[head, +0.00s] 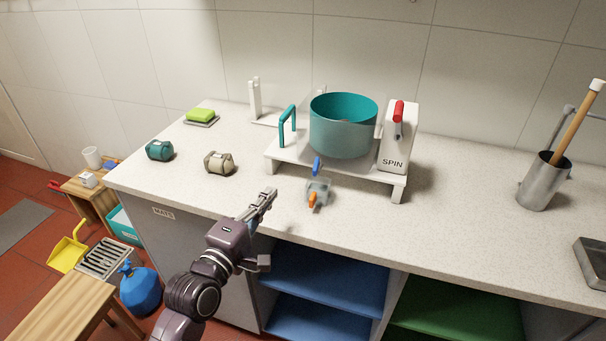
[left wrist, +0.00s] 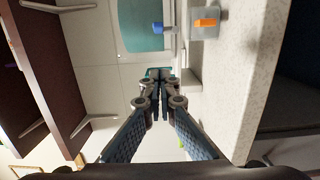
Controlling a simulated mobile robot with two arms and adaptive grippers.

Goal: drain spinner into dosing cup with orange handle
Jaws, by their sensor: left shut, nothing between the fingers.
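The spinner is a teal drum (head: 342,135) on a white stand with a box marked SPIN (head: 393,150) and a red-tipped lever (head: 398,112). A blue spout lever (head: 317,165) shows at its front and also in the left wrist view (left wrist: 158,28). The clear grey dosing cup (head: 320,186) with an orange handle (head: 312,200) is on the counter below the blue lever. The cup also shows in the left wrist view (left wrist: 205,14). My left gripper (head: 270,194) is shut and empty, left of the cup and apart from it. My right gripper is in neither view.
A teal arch handle (head: 287,125) rises at the stand's left. Teal (head: 159,150) and beige (head: 219,162) bundles and a green sponge (head: 200,115) lie left on the counter (head: 460,215). A metal canister (head: 543,182) stands right. Counter between stand and canister is clear.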

